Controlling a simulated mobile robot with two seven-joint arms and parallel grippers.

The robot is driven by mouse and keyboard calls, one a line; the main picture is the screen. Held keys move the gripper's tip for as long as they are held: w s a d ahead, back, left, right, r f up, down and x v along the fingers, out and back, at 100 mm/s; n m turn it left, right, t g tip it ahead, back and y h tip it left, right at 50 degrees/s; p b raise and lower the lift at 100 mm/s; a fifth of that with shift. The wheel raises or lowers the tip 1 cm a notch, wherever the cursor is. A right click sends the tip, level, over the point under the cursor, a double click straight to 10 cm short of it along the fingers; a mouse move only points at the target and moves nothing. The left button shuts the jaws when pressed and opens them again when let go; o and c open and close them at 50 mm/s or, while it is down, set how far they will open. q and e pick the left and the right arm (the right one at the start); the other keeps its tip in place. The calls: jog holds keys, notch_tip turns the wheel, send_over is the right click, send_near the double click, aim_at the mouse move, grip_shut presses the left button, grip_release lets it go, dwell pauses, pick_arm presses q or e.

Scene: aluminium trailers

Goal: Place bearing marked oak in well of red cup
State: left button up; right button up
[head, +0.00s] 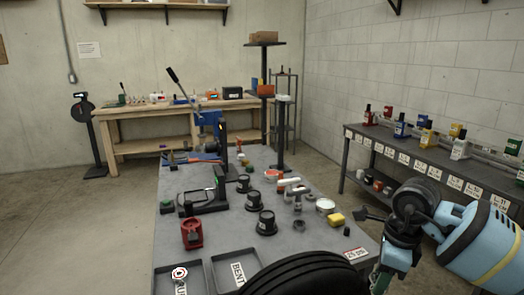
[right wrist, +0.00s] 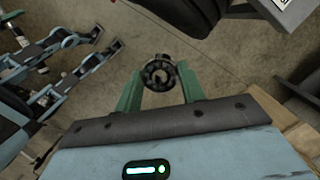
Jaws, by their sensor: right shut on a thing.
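My right gripper (right wrist: 158,88) is shut on a dark ring-shaped bearing (right wrist: 158,73), held between its green fingertips above the floor. No oak marking is readable on it. In the head view my right gripper (head: 380,278) is at the lower right, beyond the table's right edge; the bearing cannot be made out there. A red cup (head: 192,238) with a dark top stands upright near the left edge of the grey table (head: 310,243). The inside of its well is not clear. The right gripper is well to the right of the cup.
A black tyre (head: 310,278) lies at the table's near edge, between cup and right gripper. Two grey trays (head: 210,270) are in front of the cup. A shelf bench (head: 400,150) lines the right wall.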

jog(key=s+n, duration=0.1)
jog(key=n, duration=0.2)
jog(key=shift+s+a+f, duration=0.2)
jog(key=shift+s+a, duration=0.15)
jog(key=s+a+f+n+g, duration=0.1)
jog(key=s+n, duration=0.5)
jog(key=n, duration=0.4)
jog(key=s+a+f+n+g+h+p, duration=0.1)
jog(key=s+a+f+n, duration=0.1)
jog(key=s+n, duration=0.4)
jog(key=n, duration=0.4)
jog(key=shift+f, duration=0.25)
